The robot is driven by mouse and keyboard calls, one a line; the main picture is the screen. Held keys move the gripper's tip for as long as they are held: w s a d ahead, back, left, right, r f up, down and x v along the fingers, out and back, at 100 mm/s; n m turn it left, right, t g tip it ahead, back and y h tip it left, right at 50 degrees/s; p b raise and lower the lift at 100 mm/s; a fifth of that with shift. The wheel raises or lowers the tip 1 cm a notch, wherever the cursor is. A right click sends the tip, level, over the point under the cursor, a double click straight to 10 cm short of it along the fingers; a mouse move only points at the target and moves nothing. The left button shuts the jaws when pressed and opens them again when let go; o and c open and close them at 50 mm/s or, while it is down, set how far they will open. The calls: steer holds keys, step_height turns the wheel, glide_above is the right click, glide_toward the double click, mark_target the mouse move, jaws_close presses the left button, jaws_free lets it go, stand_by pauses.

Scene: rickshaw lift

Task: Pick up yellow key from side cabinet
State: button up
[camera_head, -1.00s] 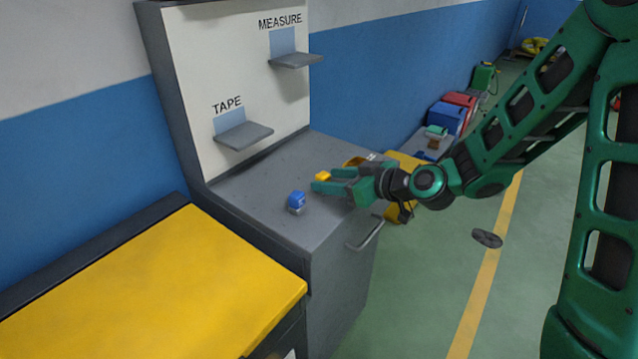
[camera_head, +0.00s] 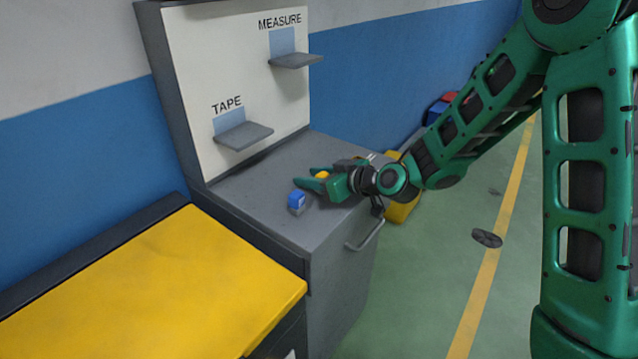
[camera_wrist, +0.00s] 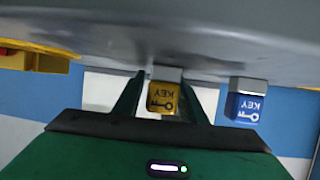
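The yellow key (camera_wrist: 163,98) is a small block marked KEY with a key symbol. In the wrist view it sits between the two green fingers of my gripper (camera_wrist: 163,92), with a gap showing on each side. In the head view the yellow key (camera_head: 322,175) shows between the fingers of my gripper (camera_head: 308,179) on the grey side cabinet (camera_head: 270,222), partly covered. My gripper is open around it. The blue key block (camera_head: 297,202) stands apart on the cabinet top, left of my gripper; it also shows in the wrist view (camera_wrist: 245,104).
A back panel with TAPE (camera_head: 244,136) and MEASURE (camera_head: 296,60) shelves rises behind the cabinet top. A yellow-topped cabinet (camera_head: 150,290) stands at the front left. A yellow object (camera_head: 402,208) is beside the cabinet at right. A dark disc (camera_head: 487,238) lies on the open green floor.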

steer(key=c, duration=0.7)
steer(key=shift+r, duration=0.1)
